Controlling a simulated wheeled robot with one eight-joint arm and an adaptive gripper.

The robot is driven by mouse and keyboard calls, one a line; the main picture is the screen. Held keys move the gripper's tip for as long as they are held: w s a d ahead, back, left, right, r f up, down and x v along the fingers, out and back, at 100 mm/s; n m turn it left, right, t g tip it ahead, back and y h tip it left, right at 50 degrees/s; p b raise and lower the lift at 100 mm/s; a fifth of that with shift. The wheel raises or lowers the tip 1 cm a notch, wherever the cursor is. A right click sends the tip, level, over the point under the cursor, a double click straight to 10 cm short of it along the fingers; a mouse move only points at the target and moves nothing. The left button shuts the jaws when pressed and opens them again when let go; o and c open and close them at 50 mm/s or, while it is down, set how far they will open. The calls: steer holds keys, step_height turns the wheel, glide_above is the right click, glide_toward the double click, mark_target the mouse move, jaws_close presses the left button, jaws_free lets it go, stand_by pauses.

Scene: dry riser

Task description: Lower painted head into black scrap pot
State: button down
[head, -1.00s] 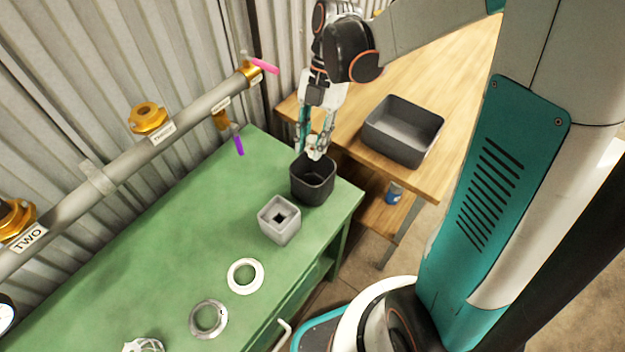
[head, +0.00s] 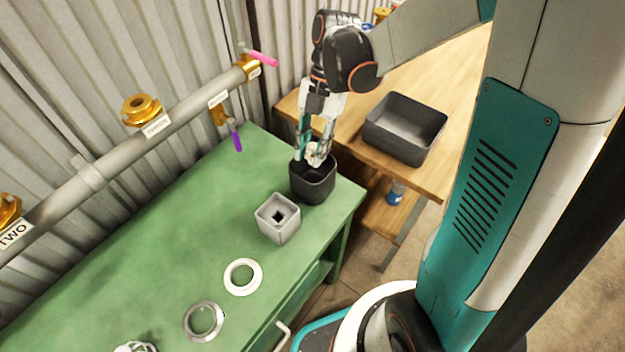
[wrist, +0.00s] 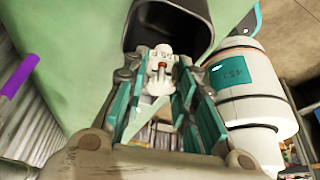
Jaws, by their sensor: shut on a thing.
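The black scrap pot (head: 313,185) stands upright on the green bench near its right end. My gripper (head: 316,152) points down over the pot's mouth, with its fingertips at about rim level. It is shut on a small white painted head (head: 318,157), which sits at the pot's opening; I cannot tell how far inside it is. In the wrist view the painted head (wrist: 160,72), with a small red spot in its middle, is between the two teal-padded fingers. The dark pot (wrist: 190,22) shows just beyond it.
A light grey square pot (head: 278,218) stands close beside the scrap pot. A white ring (head: 243,277) and a metal ring (head: 204,321) lie on the green bench (head: 150,245). A grey bin (head: 404,128) sits on the wooden table (head: 450,170). The pipe (head: 110,162) runs along the wall.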

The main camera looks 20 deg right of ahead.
steer(key=shift+f+b, duration=1.95)
steer(key=shift+f, duration=0.75)
steer(key=shift+f, duration=0.1)
steer(key=c, duration=1.2)
jaws_free()
